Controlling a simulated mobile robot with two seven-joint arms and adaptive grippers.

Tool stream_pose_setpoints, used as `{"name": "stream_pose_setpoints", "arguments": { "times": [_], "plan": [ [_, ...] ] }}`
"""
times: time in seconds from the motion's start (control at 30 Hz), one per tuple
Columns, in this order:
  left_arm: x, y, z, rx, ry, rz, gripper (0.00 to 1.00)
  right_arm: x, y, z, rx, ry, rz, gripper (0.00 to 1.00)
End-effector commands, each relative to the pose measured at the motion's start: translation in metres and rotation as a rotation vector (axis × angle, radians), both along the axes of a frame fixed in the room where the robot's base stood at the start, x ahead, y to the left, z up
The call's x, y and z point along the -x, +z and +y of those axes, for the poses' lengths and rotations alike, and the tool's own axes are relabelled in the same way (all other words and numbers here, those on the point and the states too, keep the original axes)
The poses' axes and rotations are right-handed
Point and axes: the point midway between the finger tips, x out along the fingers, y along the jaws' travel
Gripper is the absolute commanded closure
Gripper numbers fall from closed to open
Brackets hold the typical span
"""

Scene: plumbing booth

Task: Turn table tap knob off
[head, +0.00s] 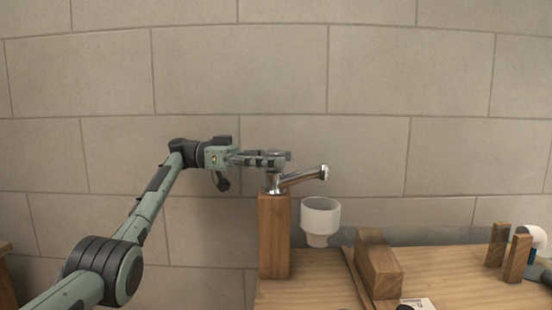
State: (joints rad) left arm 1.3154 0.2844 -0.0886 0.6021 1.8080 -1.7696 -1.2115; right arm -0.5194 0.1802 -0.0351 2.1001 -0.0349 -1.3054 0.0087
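The metal tap (302,177) stands on top of an upright wooden post (274,237), with its spout pointing right and slightly up. My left gripper (278,158) reaches in from the left at the top of the tap, where the knob is. Its fingers overlap the knob in this view and hide most of it. I cannot tell whether the fingers touch the knob or how far apart they are. My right gripper is not in view.
A white cup-shaped funnel (320,217) sits below the spout. A wooden block (378,265) stands on the wooden table (460,288). Small wooden uprights (516,258) and a white bent pipe (531,236) are at the right. A tiled wall stands behind.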

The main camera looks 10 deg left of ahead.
Motion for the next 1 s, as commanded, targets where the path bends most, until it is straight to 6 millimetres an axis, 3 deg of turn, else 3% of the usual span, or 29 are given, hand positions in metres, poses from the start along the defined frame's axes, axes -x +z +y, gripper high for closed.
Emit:
{"name": "stream_pose_setpoints", "arguments": {
  "times": [0.37, 0.8, 1.0],
  "plan": [
    [0.000, 0.006, 0.000, 0.003, 0.002, -0.004, 0.38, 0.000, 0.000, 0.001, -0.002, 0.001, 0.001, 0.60],
    [0.000, 0.081, 0.000, 0.003, 0.000, -0.005, 0.38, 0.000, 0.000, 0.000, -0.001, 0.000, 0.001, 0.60],
    [0.000, 0.100, 0.000, 0.002, 0.001, -0.002, 0.38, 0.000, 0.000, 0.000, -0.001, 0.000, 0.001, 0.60]
  ]
}}
